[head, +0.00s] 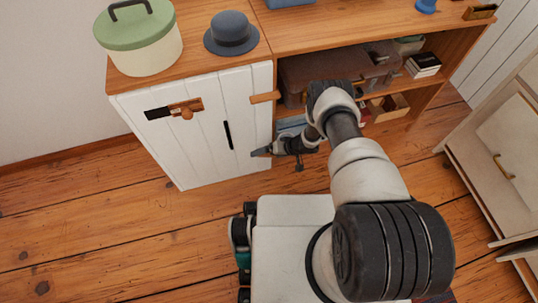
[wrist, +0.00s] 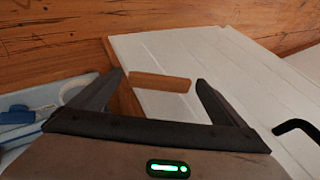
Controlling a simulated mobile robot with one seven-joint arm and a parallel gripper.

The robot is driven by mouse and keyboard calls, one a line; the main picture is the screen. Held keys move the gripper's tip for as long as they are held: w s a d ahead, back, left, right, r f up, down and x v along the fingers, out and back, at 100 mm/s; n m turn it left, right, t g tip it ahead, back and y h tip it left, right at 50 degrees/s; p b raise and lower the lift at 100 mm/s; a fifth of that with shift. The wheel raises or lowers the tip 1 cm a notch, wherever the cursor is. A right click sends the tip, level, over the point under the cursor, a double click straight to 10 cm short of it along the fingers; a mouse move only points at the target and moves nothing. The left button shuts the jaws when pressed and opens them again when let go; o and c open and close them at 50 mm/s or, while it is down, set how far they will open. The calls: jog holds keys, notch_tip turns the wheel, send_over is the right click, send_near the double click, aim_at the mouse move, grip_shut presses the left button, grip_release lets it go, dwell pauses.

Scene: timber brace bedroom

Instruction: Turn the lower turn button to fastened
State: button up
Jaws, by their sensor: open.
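The lower turn button (wrist: 160,82) is a small wooden bar in the wrist view, lying crosswise between the fingertips. Its left end is by the wooden post and the rest lies over the white door (wrist: 220,75). My gripper (wrist: 160,78) is open, one finger to each side of the bar; I cannot tell whether either touches it. In the head view my gripper (head: 264,151) is low at the right edge of the white door (head: 200,150) and hides the lower button. The upper turn button (head: 265,97) lies across the door's edge there.
The door carries a black handle (head: 227,135) and a wooden piece with a dark plate (head: 184,108). A green-lidded pot (head: 140,45) and a hat (head: 231,34) stand on top. Open shelves (head: 375,88) lie right of the door. Bare floor (head: 110,230) is at left.

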jog(key=shift+c, duration=0.4)
jog(key=c, duration=1)
jog(key=shift+a+r, duration=0.1)
jog(key=h+p, duration=0.3)
jog(key=shift+s+a+r+n+t, duration=0.15)
jog(key=shift+a+r+n+t, duration=0.1)
jog(key=shift+n+t, duration=0.05)
jog(key=shift+s+a+f+n+t+h+p, duration=0.1)
jog(key=shift+n+t+h+p, duration=0.05)
jog(key=shift+h+p, duration=0.5)
jog(key=shift+a+f+n+t+h+p, duration=0.1)
jog(key=shift+n+t+h+p, duration=0.05)
jog(key=shift+h+p, duration=0.5)
jog(key=o, duration=1.1)
